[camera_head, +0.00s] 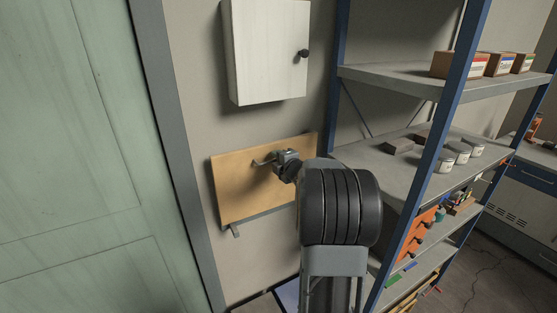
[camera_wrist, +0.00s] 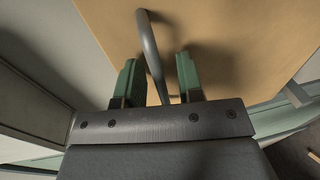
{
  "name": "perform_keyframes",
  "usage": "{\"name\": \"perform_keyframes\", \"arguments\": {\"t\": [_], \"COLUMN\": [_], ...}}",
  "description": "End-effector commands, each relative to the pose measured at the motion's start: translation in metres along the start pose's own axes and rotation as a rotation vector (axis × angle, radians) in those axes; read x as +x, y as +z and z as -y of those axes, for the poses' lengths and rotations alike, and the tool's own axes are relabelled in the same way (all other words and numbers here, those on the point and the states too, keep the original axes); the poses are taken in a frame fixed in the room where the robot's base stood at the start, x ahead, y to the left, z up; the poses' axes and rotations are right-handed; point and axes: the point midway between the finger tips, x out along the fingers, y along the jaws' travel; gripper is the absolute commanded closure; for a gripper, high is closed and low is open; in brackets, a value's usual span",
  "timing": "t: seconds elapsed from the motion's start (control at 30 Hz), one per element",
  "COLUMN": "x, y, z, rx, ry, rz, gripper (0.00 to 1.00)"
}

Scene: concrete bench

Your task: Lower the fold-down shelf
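The fold-down shelf (camera_head: 232,186) is a tan wooden panel standing upright against the wall, with a grey strip along its lower edge. It also fills much of the wrist view (camera_wrist: 240,45). A grey bar handle (camera_head: 263,162) sticks out from its upper part. In the wrist view the handle (camera_wrist: 149,45) runs between the two green fingers of my gripper (camera_wrist: 158,65). The fingers are apart, with a visible gap on the right side of the bar. In the head view my gripper (camera_head: 286,161) is at the handle, and my arm hides the panel's right part.
A white wall cabinet (camera_head: 268,52) with a dark knob hangs above the shelf. A blue-framed rack (camera_head: 455,100) with boxes and cans stands close on the right of my arm. A green door (camera_head: 70,150) is on the left. The space below the panel looks mostly clear.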

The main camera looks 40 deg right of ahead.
Motion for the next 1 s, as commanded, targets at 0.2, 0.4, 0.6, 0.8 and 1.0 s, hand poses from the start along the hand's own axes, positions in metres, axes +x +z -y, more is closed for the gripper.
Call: {"name": "perform_keyframes", "arguments": {"t": [0.2, 0.4, 0.6, 0.8, 1.0], "x": [0.0005, 0.0004, 0.0003, 0.0003, 0.0002], "y": [0.0000, 0.0000, 0.0000, 0.0000, 0.0000], "z": [-0.0001, -0.0002, -0.0002, -0.0001, 0.0003], "rx": [0.000, 0.000, 0.000, 0.000, 0.000], "ry": [0.000, 0.000, 0.000, 0.000, 0.000], "rz": [0.000, 0.000, 0.000, 0.000, 0.000], "gripper": [0.65, 0.81, 1.00, 1.00, 1.00]}}
